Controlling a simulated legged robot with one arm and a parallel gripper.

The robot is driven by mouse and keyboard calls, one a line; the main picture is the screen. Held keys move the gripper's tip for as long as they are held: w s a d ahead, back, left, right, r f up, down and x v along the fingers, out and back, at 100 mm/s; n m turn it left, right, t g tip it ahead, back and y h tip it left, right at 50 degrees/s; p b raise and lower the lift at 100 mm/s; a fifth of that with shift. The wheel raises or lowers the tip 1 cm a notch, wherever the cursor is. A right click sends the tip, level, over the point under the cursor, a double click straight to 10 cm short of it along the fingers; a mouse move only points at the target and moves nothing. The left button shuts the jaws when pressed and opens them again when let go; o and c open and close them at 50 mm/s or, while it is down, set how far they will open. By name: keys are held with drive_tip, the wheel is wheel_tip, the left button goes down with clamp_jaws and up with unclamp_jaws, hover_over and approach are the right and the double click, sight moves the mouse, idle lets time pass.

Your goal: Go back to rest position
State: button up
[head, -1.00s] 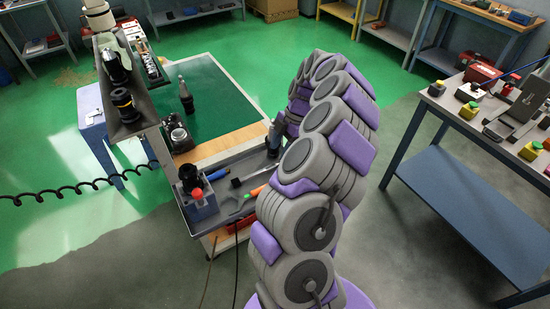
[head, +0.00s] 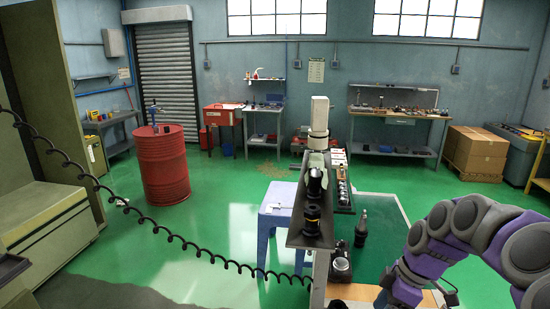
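My grey and purple arm (head: 465,225) enters at the right edge of the head view. It arches over and bends down toward the tooling cart, leaving the frame at the bottom. My gripper does not show clearly; the arm's far end is hidden or below the frame. The cart's narrow raised shelf (head: 310,240) carries dark cylindrical tool holders (head: 313,217). Below it lies the cart's wooden edge (head: 362,292).
A red barrel (head: 165,170) stands at the left. A pale blue stool (head: 277,222) stands behind the shelf. A black coiled cable (head: 150,232) hangs across the left. A dark bottle (head: 361,228) stands right of the shelf. Workbenches (head: 395,120) line the back wall. Green floor is open between.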

drive_tip(key=s+a+r+m+h, duration=0.2)
drive_tip(key=s+a+r+m, duration=0.15)
drive_tip(key=s+a, duration=0.7)
drive_tip(key=s+a+f+m+g+h, duration=0.1)
drive_tip(key=s+m, duration=0.3)
drive_tip(key=s, duration=0.4)
drive_tip(key=s+a+f+m+h, duration=0.1)
drive_tip(key=s+f+m, duration=0.2)
drive_tip(key=s+m, duration=0.2)
drive_tip(key=s, duration=0.3)
drive_tip(key=shift+a+f+g, duration=0.25)
drive_tip(key=shift+f+g, duration=0.05)
drive_tip(key=shift+g, duration=0.1)
drive_tip(key=shift+m, duration=0.25)
drive_tip(key=shift+o, duration=0.2)
